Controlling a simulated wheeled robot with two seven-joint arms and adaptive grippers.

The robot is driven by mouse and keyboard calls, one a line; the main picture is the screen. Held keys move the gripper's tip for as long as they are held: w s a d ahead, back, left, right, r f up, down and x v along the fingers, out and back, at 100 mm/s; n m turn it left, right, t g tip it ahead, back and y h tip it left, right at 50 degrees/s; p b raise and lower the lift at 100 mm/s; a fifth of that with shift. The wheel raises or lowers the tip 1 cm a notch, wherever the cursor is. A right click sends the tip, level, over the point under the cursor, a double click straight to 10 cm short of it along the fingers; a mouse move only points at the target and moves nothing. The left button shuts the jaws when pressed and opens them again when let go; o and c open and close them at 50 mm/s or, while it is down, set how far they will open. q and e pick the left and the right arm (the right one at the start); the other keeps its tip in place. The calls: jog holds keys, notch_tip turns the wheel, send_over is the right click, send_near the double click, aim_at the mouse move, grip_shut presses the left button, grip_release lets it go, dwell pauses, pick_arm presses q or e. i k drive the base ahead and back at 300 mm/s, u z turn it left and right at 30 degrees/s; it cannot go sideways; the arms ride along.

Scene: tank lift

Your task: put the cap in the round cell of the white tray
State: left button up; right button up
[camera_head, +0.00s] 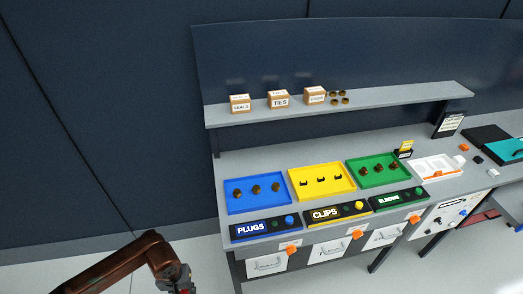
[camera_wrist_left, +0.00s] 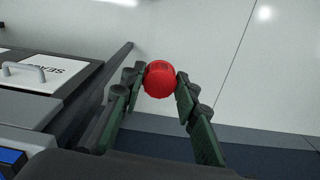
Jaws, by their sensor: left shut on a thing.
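My left gripper (camera_wrist_left: 160,82) is shut on a red round cap (camera_wrist_left: 159,76), held between its two fingertips in the left wrist view. In the head view, the left gripper (camera_head: 180,284) is at the bottom edge, left of the bench and well away from the tray; its fingertips are mostly cut off. The white tray (camera_head: 419,164) is on the right part of the bench top, with pale cells that are too small to tell apart clearly. My right gripper is not in view.
Blue (camera_head: 233,206), yellow (camera_head: 299,191) and green (camera_head: 356,178) trays with small parts fill the bench left of the white tray. Label boxes stand in front of them. A shelf (camera_head: 350,96) with small cartons (camera_head: 278,99) is above. A teal object (camera_head: 505,149) lies at far right.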

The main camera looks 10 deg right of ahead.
aim_at(420, 169)
jog(key=z, duration=2.15)
jog(key=i, duration=0.7)
jog(key=u, duration=0.05)
